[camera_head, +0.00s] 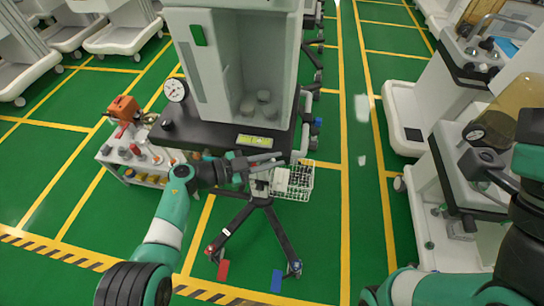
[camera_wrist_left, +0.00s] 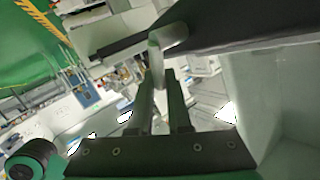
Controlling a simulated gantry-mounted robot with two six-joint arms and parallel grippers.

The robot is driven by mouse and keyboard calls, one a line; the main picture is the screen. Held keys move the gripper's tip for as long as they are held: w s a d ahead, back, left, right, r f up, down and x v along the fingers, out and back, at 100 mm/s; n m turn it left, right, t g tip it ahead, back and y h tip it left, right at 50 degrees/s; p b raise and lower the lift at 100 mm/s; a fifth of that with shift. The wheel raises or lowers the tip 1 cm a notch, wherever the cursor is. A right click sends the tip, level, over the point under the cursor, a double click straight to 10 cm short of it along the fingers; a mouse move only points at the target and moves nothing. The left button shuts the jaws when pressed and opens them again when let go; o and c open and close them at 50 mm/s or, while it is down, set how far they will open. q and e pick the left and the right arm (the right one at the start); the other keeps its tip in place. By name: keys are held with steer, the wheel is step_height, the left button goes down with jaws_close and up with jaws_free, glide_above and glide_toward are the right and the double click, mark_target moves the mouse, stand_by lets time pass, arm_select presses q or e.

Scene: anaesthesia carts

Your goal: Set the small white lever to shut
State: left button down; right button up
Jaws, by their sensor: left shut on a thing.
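The small white lever (camera_wrist_left: 171,36) shows in the left wrist view as a pale, bent, rounded handle at the edge of a dark panel. Its lower arm runs down between the fingers of my left gripper (camera_wrist_left: 161,88), which is shut on it. In the head view my left gripper (camera_head: 264,162) reaches rightward at the front edge of the near cart's black worktop. The lever cannot be made out there. My right arm stands at the right edge of the head view, and its gripper cannot be made out.
The near cart (camera_head: 188,132) has a white cabinet above its worktop and a round gauge (camera_head: 175,89). A white wire basket (camera_head: 298,182) is close to my left gripper. A small trolley (camera_head: 128,152) with an orange device stands left. Another machine (camera_head: 447,165) stands right; green floor lies between.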

arm_select(q)
steer(key=c, duration=0.9)
jaws_free()
steer(key=shift+o, duration=0.2)
steer(key=p+v, duration=0.8)
steer(key=v, duration=0.3)
steer(key=shift+s+a, duration=0.2)
steer(key=shift+a, duration=0.1)
steer(key=shift+r, duration=0.1)
